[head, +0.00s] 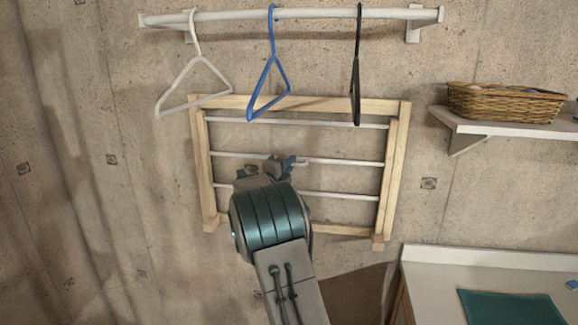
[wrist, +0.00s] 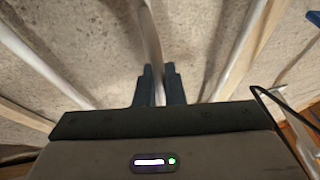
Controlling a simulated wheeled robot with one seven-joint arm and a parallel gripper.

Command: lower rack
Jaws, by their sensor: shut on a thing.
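The rack is a pale wooden frame (head: 397,150) with several thin white rungs, standing roughly upright close to the concrete wall. My gripper (head: 287,163) is at the middle rung (head: 345,162), left of the rung's far right end. In the wrist view, my gripper's dark fingers (wrist: 160,88) are closed around a white rung (wrist: 151,40) that runs between them. My arm hides parts of the lower rungs and the frame's bottom bar in the head view.
A wall rail (head: 320,14) above holds a white hanger (head: 190,75), a blue hanger (head: 268,75) and a black hanger (head: 356,80), which hang over the rack's top. A shelf (head: 490,128) with a wicker basket (head: 505,103) is at right. A white worktop (head: 430,262) is below right.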

